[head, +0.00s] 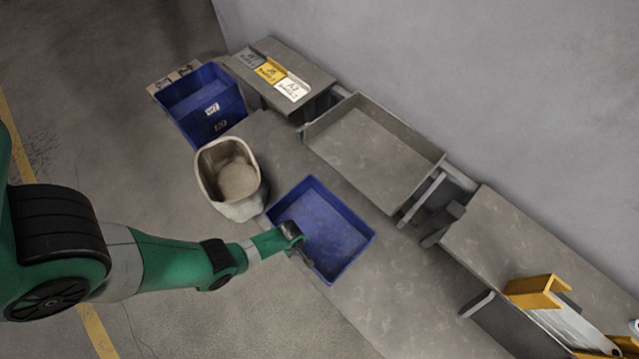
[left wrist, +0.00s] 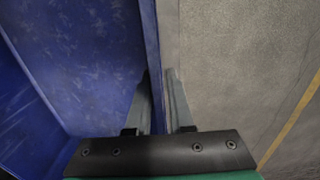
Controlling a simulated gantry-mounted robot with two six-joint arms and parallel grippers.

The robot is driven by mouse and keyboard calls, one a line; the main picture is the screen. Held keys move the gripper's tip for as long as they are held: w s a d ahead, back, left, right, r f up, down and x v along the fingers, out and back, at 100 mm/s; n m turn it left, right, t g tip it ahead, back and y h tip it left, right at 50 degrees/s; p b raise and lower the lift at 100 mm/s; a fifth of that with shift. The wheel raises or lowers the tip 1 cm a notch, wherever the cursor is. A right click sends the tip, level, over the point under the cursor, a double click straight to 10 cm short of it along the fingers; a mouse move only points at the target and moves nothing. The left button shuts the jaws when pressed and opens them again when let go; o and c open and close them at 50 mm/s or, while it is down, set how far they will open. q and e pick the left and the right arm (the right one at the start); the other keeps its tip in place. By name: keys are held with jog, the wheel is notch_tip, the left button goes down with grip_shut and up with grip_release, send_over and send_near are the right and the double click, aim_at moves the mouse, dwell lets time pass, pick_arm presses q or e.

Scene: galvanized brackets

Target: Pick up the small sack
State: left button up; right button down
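A beige, open-topped sack-like container (head: 230,178) with a thick pale rim stands upright left of the middle in the head view. I cannot tell for sure that it is the small sack. My left gripper (head: 300,248) is at the near left wall of a shallow blue tray (head: 325,222), right of and below that container. In the left wrist view my left gripper (left wrist: 160,90) has its fingers apart on either side of the tray wall (left wrist: 150,35). A narrow gap shows between the wall and the right finger. My right gripper is not in view.
A deeper blue bin (head: 205,105) stands behind the beige container. A grey tray (head: 372,160) and a bench with labels (head: 292,87) line the wall. A yellow bracket-shaped piece (head: 537,291) is at lower right. The visible blue tray floor is bare.

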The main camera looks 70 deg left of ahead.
pick_arm(q)
grip_shut()
dwell(1.0)
